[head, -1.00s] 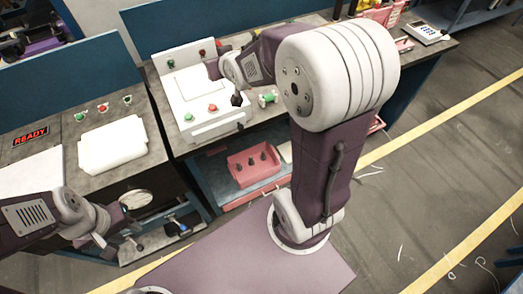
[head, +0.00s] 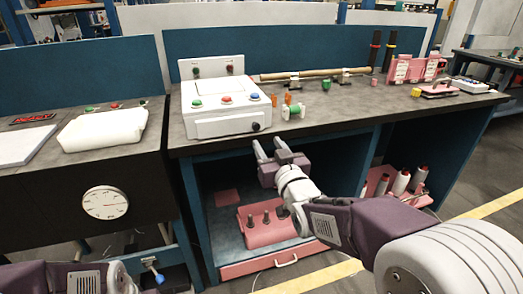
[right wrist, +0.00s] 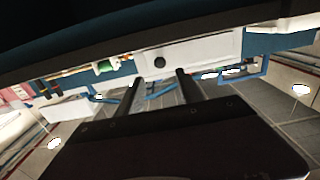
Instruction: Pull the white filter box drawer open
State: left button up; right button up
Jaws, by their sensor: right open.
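The white filter box (head: 222,100) stands on the grey bench, with green, red and blue buttons on its sloped top. Its white drawer front (head: 225,127) has a black knob (head: 256,127) near the right end and looks shut. In the right wrist view the drawer front (right wrist: 205,47) and the black knob (right wrist: 160,62) are beyond the fingertips. My right gripper (head: 268,146) is open and empty, just below and in front of the knob, apart from it. It also shows in the right wrist view (right wrist: 158,82). Only part of my left arm shows, at bottom left.
A green spool (head: 293,111) stands just right of the box. Below the bench top, a pink tray with pegs (head: 265,232) and a pink drawer (head: 275,263) sit in the shelf bay. A white gauge (head: 105,202) is on the left bench.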

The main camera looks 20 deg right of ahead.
aim_at(257, 127)
jog(key=w+b, duration=0.1)
jog(key=w, duration=0.8)
jog(key=shift+a+r, duration=0.1)
jog(key=shift+a, duration=0.05)
jog(key=shift+c, duration=0.3)
grip_shut()
dwell(0.8)
